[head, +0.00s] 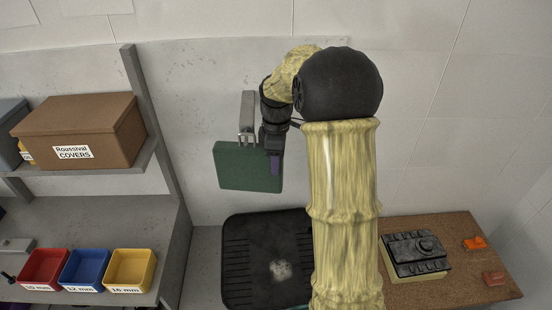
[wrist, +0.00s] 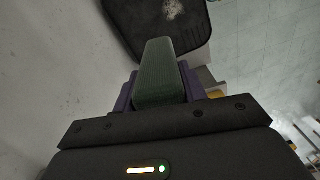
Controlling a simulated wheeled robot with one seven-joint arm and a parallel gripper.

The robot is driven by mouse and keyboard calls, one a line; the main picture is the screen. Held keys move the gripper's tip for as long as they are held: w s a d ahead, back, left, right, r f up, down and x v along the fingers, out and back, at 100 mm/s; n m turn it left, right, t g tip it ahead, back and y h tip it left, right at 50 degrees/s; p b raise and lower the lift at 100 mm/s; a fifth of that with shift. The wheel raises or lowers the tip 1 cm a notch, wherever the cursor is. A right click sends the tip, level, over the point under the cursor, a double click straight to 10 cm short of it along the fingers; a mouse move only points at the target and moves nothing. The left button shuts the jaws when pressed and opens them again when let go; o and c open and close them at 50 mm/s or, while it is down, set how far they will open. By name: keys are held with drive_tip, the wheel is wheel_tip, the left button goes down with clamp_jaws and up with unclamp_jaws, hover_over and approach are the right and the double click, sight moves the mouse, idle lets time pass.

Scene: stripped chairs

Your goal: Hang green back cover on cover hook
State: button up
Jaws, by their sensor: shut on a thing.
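The green back cover (head: 247,167) is a flat dark green panel, held upright in front of the wall. My gripper (head: 275,160) is shut on its right edge. In the wrist view the green cover (wrist: 160,75) sits between the purple fingers of my gripper (wrist: 160,93). A grey metal bracket with prongs (head: 247,118), seemingly the cover hook, is on the wall just above the cover. The prongs end at or close to the cover's top edge; I cannot tell whether they touch or engage it.
A black ribbed mat or tray (head: 265,270) lies below the cover. A shelf at left holds a brown box (head: 80,130) labelled covers. Red (head: 45,268), blue (head: 86,269) and yellow (head: 130,269) bins stand below it. A brown table (head: 455,285) at right carries a black device (head: 416,252).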

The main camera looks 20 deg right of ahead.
drive_tip(key=o, duration=1.4)
drive_tip(key=shift+a, duration=0.1)
drive_tip(key=shift+c, duration=0.2)
drive_tip(key=shift+r, duration=0.1)
wheel_tip(320, 180, up, 17)
drive_tip(key=b, duration=0.3)
drive_tip(key=shift+r, duration=0.15)
